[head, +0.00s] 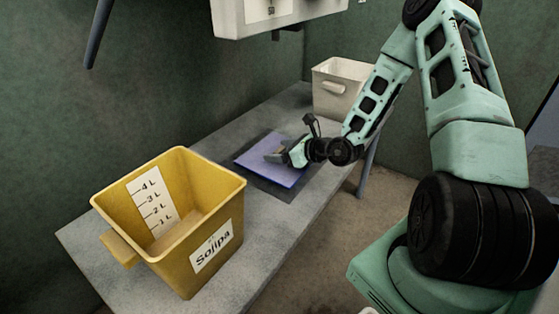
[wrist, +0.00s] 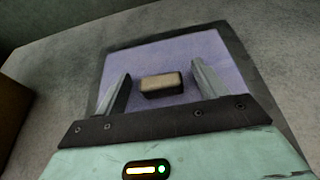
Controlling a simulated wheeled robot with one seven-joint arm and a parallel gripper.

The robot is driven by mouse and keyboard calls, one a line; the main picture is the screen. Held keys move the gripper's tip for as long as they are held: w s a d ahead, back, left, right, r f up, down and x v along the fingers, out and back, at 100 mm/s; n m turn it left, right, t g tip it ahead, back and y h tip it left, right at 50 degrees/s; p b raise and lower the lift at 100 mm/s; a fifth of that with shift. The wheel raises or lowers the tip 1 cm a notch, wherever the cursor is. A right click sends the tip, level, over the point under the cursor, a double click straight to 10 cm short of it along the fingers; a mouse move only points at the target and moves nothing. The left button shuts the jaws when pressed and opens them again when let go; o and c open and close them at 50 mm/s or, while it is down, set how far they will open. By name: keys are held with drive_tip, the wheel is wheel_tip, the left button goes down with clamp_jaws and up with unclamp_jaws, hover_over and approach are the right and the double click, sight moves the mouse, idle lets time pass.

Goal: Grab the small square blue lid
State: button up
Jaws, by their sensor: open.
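The square blue lid (head: 258,149) lies flat on a darker mat on the grey counter, right of the yellow bucket. It also shows in the wrist view (wrist: 205,50), with a small tan block-like handle (wrist: 161,84) at its middle. My gripper (head: 274,156) is over the lid. In the wrist view my gripper (wrist: 160,86) is open, one finger on each side of the handle, with gaps between. I cannot tell how far the fingertips are above the lid.
A yellow bucket (head: 219,207) marked "Sojipa" stands at the counter's near left. A white bin (head: 335,92) stands at the far end. A white box-like unit (head: 240,20) hangs above the counter (head: 270,220). The counter between bucket and lid is clear.

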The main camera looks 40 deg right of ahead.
drive_tip(key=shift+w+a+f, duration=0.1)
drive_tip(key=shift+w, duration=0.15)
drive_tip(key=c, duration=1.2)
